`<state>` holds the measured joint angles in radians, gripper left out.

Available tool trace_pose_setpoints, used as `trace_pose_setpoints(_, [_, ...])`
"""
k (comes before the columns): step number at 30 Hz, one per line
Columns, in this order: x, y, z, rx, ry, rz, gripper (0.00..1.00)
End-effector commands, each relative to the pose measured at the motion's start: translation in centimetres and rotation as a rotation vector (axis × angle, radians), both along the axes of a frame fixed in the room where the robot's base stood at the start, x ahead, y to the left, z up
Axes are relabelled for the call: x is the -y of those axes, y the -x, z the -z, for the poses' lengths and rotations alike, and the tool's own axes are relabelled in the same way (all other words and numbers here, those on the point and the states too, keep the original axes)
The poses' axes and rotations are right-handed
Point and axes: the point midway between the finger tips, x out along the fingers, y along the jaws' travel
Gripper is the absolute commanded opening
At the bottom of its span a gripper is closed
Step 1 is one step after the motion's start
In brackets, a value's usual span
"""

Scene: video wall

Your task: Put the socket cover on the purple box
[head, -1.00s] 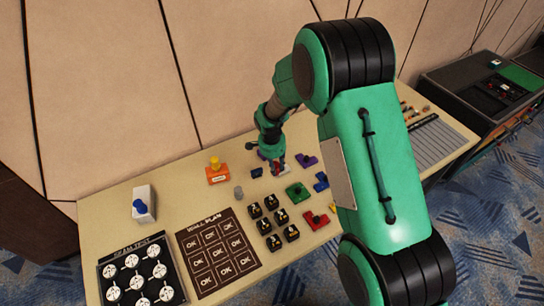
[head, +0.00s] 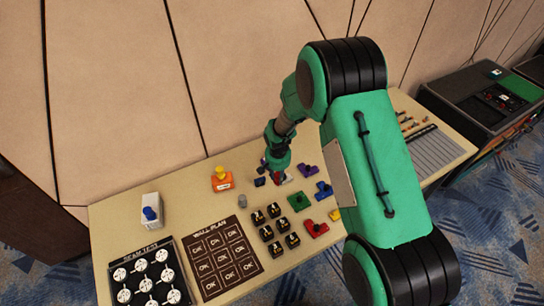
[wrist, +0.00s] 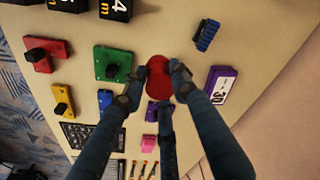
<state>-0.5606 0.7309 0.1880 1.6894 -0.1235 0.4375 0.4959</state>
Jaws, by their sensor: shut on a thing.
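The socket cover, a red rounded cap (wrist: 158,82), is between my fingertips in the wrist view. My gripper (wrist: 167,70) is shut on it, above the table. The purple box (wrist: 219,90), with a white label marked 30, lies just right of the right finger, apart from the cap. In the head view my gripper (head: 276,174) is over the back middle of the table. There it hides most of the cap and the box.
A dark blue ribbed piece (wrist: 207,35) lies near the purple box. Purple (head: 307,170), green (head: 298,201), red (head: 315,228) and blue (head: 323,190) pieces lie to the right. An orange box with a yellow knob (head: 221,183) and a grey cylinder (head: 242,200) stand left.

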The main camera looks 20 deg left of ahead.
Motion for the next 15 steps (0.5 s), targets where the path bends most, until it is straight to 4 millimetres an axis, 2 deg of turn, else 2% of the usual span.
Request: trace_pose_setpoints(15, [-0.24,-0.41,0.08,0.0,0.0,-0.006,0.11])
